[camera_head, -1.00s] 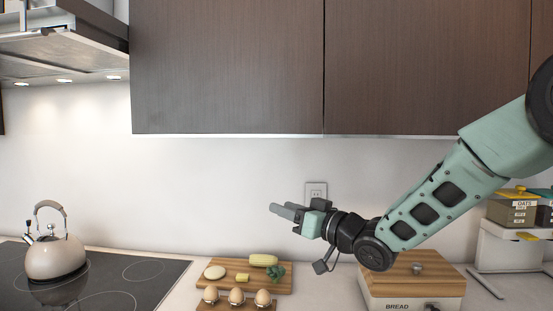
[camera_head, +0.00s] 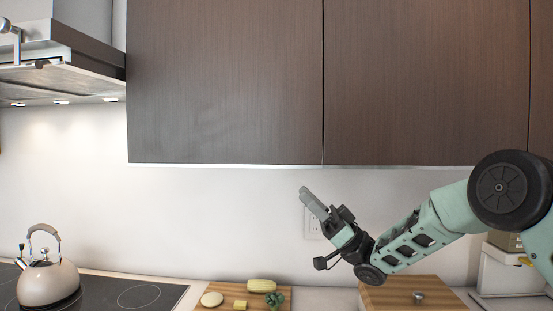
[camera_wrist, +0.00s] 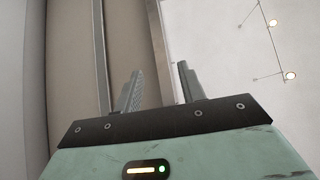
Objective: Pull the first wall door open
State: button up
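Two dark brown wood wall doors hang side by side at the top of the head view, the left door (camera_head: 225,85) and the right door (camera_head: 425,85). Both look shut, with a thin dark seam between them and a pale strip along the bottom edge. My gripper (camera_head: 306,194) is below the left door's lower right corner, pointing up and left, apart from the door as far as I can tell. In the wrist view my gripper (camera_wrist: 158,68) has its two fingers apart with nothing between them. Brownish panels with pale edge strips stand behind the fingers there.
A range hood (camera_head: 60,65) is left of the doors. Below are a kettle (camera_head: 47,281) on the cooktop, a cutting board (camera_head: 220,291) with food, and a wooden-lidded box (camera_head: 415,291) under my arm. A wall outlet (camera_head: 313,226) is behind my gripper. Ceiling lights show in the wrist view.

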aim_at(276, 167)
jog(key=p+x, duration=0.4)
jog(key=x, duration=0.6)
jog(key=shift+a+r, duration=0.15)
jog(key=shift+a, duration=0.05)
grip_shut()
jog(key=shift+s, duration=0.1)
